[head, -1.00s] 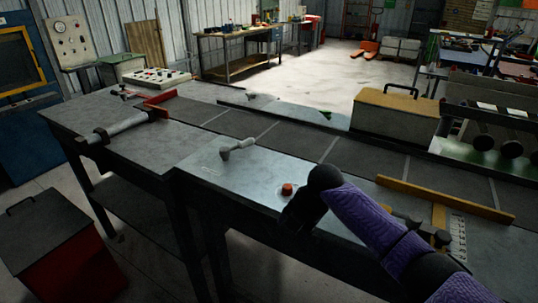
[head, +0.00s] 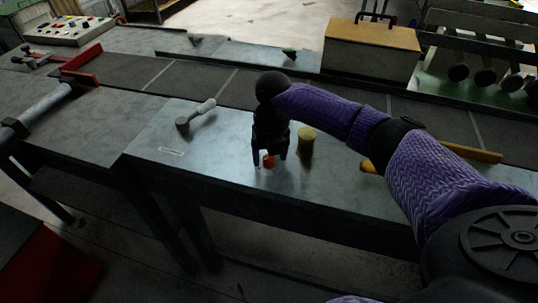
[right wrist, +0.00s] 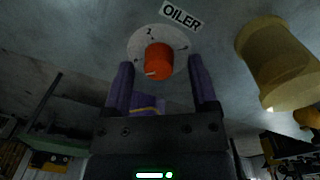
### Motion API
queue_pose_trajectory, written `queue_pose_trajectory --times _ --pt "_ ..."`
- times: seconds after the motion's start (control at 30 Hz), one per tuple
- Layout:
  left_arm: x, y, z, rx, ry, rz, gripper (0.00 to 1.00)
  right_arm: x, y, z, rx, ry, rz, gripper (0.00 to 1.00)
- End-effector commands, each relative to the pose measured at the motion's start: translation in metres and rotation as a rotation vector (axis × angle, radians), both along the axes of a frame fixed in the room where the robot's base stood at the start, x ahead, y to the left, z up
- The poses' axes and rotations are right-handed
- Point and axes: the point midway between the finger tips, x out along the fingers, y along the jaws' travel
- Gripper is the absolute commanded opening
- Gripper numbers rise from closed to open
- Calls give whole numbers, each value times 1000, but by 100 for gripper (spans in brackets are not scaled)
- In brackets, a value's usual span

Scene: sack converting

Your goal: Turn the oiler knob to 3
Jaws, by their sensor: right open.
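The orange-red oiler knob (head: 268,161) stands on the metal table top, partly hidden by my right gripper (head: 269,160) above it. In the right wrist view, the knob (right wrist: 160,58) sits on a pale round dial (right wrist: 136,47) beside an "OILER" label (right wrist: 181,15). A light pointer mark shows on the knob's lower left. A "2" seems to stand at the dial's top; other marks are too small to read. My right gripper's fingers are open, one on each side of the knob, with no clear contact visible. My left gripper is out of view.
A yellow cylinder (head: 307,143) stands close to the right of the knob; it also shows in the right wrist view (right wrist: 280,65). A grey lever handle (head: 196,114) lies to the left. A dark conveyor belt (head: 195,82) runs behind.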

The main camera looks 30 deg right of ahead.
Motion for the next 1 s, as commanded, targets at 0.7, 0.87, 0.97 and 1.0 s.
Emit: queue_pose_trajectory --times 0.7,0.87,0.97,1.0 --pt "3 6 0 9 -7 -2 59 0 0 -1 -1 -2 -1 0" --pt "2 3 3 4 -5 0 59 0 0 0 0 -2 -12 0" --pt "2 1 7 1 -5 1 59 0 0 1 -1 -3 -39 0" --pt "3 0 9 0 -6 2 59 0 0 2 -1 -2 -56 0"
